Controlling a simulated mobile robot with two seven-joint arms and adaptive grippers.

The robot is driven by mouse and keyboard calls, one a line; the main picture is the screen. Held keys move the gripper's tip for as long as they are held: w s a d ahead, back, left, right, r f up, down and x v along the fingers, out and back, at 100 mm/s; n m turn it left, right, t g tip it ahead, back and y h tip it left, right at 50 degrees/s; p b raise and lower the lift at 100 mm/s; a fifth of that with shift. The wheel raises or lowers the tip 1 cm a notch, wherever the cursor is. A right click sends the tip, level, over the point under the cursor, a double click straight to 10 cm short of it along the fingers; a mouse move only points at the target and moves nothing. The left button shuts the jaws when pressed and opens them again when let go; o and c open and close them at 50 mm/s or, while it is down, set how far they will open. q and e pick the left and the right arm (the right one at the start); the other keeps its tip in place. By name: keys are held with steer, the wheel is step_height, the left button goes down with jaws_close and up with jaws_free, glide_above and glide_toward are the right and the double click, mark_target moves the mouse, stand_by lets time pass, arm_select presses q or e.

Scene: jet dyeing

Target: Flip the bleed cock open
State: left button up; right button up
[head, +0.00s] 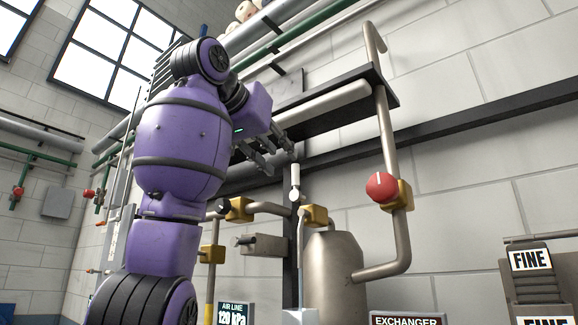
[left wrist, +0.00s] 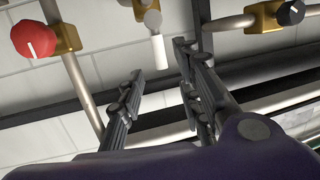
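The cock with a white lever, which looks like the bleed cock, has a brass body (head: 315,215) on the pipe by the grey tank. Its white lever (head: 295,181) stands roughly upright. In the left wrist view the white lever (left wrist: 160,50) shows just beyond the fingers, near the gap between them. My left gripper (head: 279,160) is open and empty, close to the lever's upper end. Its spread fingers also show in the left wrist view (left wrist: 160,64). I cannot tell whether a finger touches the lever. My right gripper is not in view.
A red knob (head: 381,187) on a brass valve is to the right, and a black knob (head: 223,206) on another brass valve to the left. A dark shelf (head: 345,105) is above right of the gripper. The grey tank (head: 335,270) stands below.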

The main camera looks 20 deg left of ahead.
arm_select(q)
steer(key=shift+v, duration=1.65)
steer(key=shift+f, duration=0.1)
